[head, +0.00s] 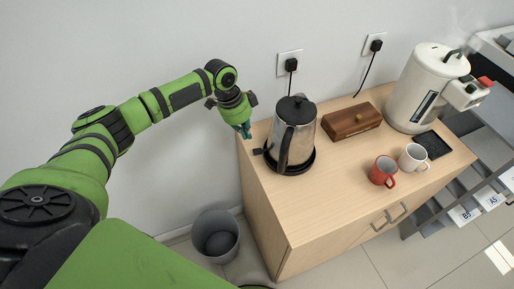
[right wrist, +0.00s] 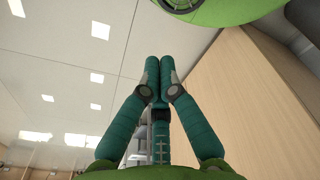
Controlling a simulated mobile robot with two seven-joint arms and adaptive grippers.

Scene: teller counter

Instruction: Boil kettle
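A steel kettle (head: 297,128) with a black lid and black handle stands upright on its round black base (head: 291,167) on the wooden counter. A small black switch tab (head: 257,151) sticks out at the left of the base. My left gripper (head: 245,133) is just left of the kettle, over the counter's back left edge, with its teal fingers pointing down. They look close together and small, so I cannot tell whether they are open. My right gripper (right wrist: 152,62) shows in the right wrist view, its fingertips together with nothing between them. It is out of the head view.
A wooden box (head: 352,121), a red mug (head: 383,170), a white mug (head: 412,157) and a large white water boiler (head: 425,88) stand to the right on the counter (head: 335,190). Two wall sockets with black plugs are behind. A grey bin (head: 215,236) is on the floor.

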